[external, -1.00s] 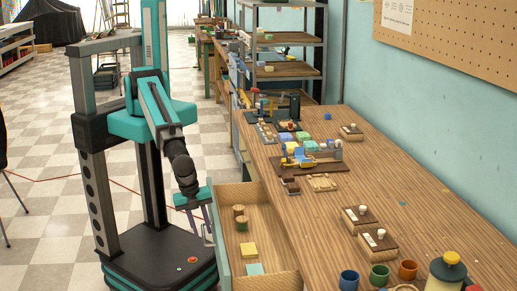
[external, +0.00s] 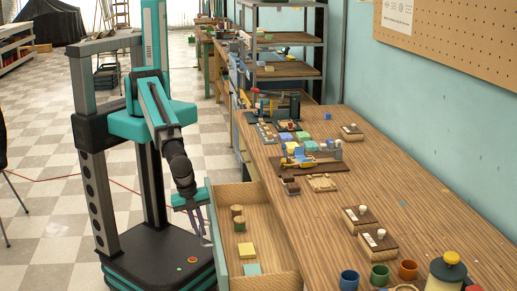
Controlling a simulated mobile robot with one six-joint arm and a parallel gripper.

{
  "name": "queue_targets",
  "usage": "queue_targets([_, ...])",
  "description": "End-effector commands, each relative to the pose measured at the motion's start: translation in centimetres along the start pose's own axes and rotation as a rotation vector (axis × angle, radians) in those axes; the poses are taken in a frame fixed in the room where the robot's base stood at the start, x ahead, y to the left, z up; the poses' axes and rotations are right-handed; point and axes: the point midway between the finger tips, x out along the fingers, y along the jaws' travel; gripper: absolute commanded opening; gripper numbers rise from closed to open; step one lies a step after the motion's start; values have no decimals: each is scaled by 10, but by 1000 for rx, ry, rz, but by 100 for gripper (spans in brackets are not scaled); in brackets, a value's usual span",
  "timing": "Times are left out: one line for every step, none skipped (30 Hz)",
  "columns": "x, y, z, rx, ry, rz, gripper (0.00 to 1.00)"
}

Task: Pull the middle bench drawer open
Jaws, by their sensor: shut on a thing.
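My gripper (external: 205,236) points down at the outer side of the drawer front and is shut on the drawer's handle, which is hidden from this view. Inside the drawer lie two round wooden pieces (external: 238,218), a yellow block (external: 246,249) and a teal block (external: 252,269).
The bench top holds blue, green and orange cups (external: 379,275), a yellow-lidded canister (external: 447,270), wooden boards with white knobs (external: 361,217) and several coloured blocks. My base stands close beside the drawer. Checkered floor (external: 50,215) is clear to the left.

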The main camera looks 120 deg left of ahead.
Motion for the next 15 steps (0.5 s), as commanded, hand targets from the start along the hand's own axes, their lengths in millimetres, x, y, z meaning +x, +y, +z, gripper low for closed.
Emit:
queue_targets([-1, 7, 0, 2, 1, 2, 0])
queue_targets([-1, 11, 0, 3, 1, 2, 0])
queue_targets([-2, 16, 0, 3, 2, 2, 0])
queue_targets([-3, 20, 0, 3, 2, 2, 0])
queue_targets([-4, 25, 0, 3, 2, 2, 0])
queue_targets([-5, 30, 0, 4, 3, 2, 0])
queue_targets([-6, 34, 0, 4, 3, 2, 0])
queue_targets([-7, 38, 0, 4, 3, 2, 0])
queue_targets([-8, 44, 0, 3, 3, 2, 0])
queue_targets([-9, 48, 0, 4, 2, 2, 0])
queue_targets([-9, 52, 0, 4, 2, 2, 0])
queue_targets([-11, 57, 0, 3, 3, 2, 0])
queue_targets([-11, 61, 0, 3, 3, 2, 0])
queue_targets([-12, 65, 0, 3, 3, 2, 0])
queue_targets([-13, 70, 0, 3, 4, 2, 0])
